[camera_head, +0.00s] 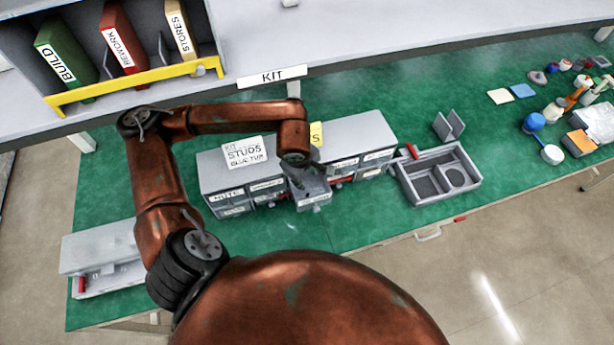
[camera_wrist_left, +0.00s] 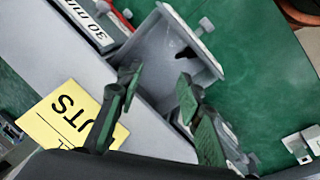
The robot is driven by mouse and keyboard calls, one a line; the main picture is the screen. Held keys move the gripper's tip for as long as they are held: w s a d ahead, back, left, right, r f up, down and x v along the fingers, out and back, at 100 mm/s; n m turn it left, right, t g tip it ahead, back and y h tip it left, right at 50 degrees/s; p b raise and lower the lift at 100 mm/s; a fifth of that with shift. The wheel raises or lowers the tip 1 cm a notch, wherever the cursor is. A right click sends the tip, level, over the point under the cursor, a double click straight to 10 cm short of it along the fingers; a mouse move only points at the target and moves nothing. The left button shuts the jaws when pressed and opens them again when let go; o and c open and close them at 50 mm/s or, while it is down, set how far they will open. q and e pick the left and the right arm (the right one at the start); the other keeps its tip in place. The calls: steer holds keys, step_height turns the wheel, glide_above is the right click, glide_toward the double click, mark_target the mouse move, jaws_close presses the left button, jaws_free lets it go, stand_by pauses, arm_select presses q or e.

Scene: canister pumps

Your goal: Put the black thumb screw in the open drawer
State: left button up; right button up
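The open drawer (camera_head: 314,201) sticks out from the front of the grey drawer cabinet (camera_head: 358,130) in the head view. In the left wrist view the drawer (camera_wrist_left: 160,42) is a grey tray with a pale knob on its front. A small black piece (camera_wrist_left: 187,53), which looks like the black thumb screw, is inside the drawer near its front. My left gripper (camera_wrist_left: 158,80) is open over the drawer, its two green-padded fingers apart with nothing visible between them. In the head view the left gripper (camera_head: 308,182) is small and partly hidden by its own wrist. My right gripper is not in view.
A grey divided tray (camera_head: 440,176) stands right of the cabinet. A yellow card (camera_wrist_left: 62,115) lies on the cabinet top, beside the left fingers. A grey box (camera_head: 103,256) is at the left end of the green mat. Cups and small items crowd the right end.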

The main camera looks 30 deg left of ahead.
arm_select(q)
steer(key=v, duration=1.2)
stand_by(0.5)
